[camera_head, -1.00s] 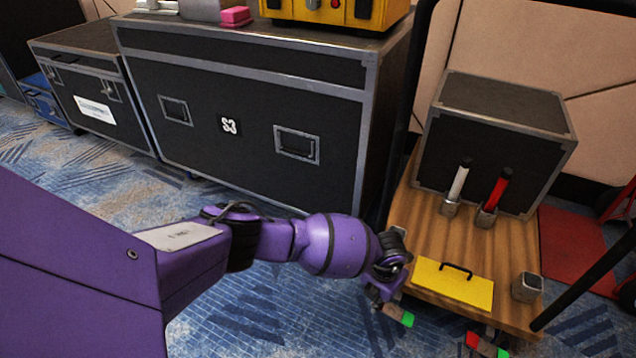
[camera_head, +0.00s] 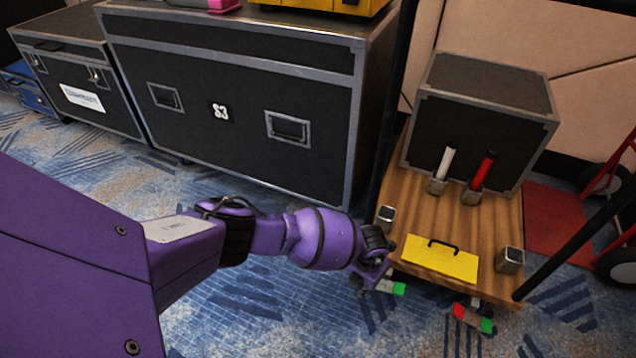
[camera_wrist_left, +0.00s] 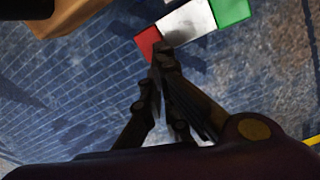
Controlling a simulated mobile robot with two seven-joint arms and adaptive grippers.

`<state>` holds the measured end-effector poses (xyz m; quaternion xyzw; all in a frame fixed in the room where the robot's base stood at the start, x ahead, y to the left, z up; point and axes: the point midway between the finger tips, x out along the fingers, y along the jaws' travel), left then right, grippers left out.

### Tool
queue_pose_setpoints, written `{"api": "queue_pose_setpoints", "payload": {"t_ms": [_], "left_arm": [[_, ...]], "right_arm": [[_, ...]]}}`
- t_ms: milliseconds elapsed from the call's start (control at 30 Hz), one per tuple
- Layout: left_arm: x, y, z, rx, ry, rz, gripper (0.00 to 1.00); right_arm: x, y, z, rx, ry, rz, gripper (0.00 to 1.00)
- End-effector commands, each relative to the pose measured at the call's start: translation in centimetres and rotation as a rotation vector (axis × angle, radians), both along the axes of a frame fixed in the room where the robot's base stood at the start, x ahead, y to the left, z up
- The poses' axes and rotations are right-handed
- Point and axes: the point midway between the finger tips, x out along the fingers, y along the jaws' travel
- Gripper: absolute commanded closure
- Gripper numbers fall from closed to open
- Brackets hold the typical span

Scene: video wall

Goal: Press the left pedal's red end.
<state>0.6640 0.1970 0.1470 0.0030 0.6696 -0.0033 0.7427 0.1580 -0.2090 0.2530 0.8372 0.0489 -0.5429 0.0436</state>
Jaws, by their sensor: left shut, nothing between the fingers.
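The left pedal shows its green end (camera_head: 399,289) and part of its grey middle at the front left of the wooden cart; its red end is hidden by my wrist in the head view. In the left wrist view the red end (camera_wrist_left: 147,42), white middle (camera_wrist_left: 187,27) and green end (camera_wrist_left: 232,10) all show. My left gripper (camera_wrist_left: 161,58) is shut and empty, its fingertips over or beside the red end's lower right edge; I cannot tell whether they touch. The right pedal has a red end (camera_head: 459,311) and a green end (camera_head: 487,325). My right gripper is out of view.
The wooden cart (camera_head: 400,195) carries a yellow plate (camera_head: 440,260) with a black handle, white and red levers (camera_head: 482,172), grey posts (camera_head: 510,260) and a black case (camera_head: 480,105). A large black case (camera_head: 230,115) stands behind my arm. Blue carpet lies in front.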

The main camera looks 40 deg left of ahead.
Motion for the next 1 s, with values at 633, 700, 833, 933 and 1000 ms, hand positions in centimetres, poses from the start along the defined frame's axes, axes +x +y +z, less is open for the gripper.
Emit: {"api": "queue_pose_setpoints", "payload": {"t_ms": [633,700,833,933,1000], "left_arm": [[-0.7,0.1,7.0,-0.001,-0.001,-0.002,1.00],[-0.9,0.1,8.4,0.000,-0.001,-0.002,1.00],[-1.1,0.0,10.3,0.000,0.001,0.000,1.00],[-1.3,0.0,11.2,0.000,0.002,-0.001,1.00],[-1.3,0.0,11.6,0.000,0.003,-0.001,1.00]], "right_arm": [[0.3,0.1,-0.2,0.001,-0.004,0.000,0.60],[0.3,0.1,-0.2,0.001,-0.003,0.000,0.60],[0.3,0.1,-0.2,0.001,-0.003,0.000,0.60],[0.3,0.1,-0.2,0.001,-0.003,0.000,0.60],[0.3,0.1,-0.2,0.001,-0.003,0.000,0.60]]}}
